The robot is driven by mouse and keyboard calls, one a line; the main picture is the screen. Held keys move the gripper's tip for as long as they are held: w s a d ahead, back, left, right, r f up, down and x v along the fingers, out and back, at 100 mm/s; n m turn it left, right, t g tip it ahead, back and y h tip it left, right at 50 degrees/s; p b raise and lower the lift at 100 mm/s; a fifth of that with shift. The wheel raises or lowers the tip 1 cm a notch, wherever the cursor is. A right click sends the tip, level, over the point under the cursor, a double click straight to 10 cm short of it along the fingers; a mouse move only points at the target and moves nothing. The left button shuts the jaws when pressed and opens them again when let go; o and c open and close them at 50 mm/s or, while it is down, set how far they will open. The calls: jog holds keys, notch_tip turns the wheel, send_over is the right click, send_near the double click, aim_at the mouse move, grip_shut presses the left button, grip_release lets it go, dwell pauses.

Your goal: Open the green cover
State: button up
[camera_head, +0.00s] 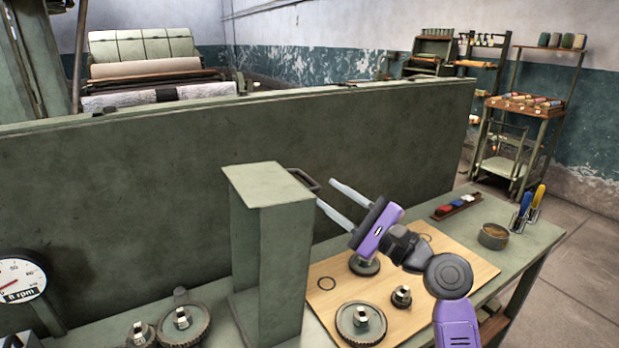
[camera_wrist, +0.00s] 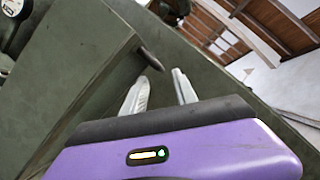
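The green cover (camera_head: 265,240) stands upright as a tall box-like panel on the bench, left of my gripper. It also shows in the wrist view (camera_wrist: 85,65). A dark handle (camera_head: 306,180) sticks out from its right side near the top, and it shows in the wrist view (camera_wrist: 150,58) just beyond the fingertips. My gripper (camera_head: 326,191) is open, with its two pale fingers apart and pointing at the handle. Nothing is between the fingers. In the wrist view the fingertips (camera_wrist: 158,76) look a little short of the handle. What lies behind the cover is hidden.
A wooden board (camera_head: 455,265) with several gears lies under my arm. More gears (camera_head: 183,325) sit left of the cover, near a dial (camera_head: 18,280). A round tin (camera_head: 494,236) and screwdrivers (camera_head: 530,205) stand at the bench's right end. A long green wall (camera_head: 150,190) runs behind.

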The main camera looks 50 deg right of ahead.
aim_at(307, 176)
jog(key=p+x, duration=0.1)
jog(key=x, duration=0.6)
jog(key=shift+w+r, duration=0.1)
jog(key=shift+w, duration=0.25)
grip_shut()
dwell(1.1)
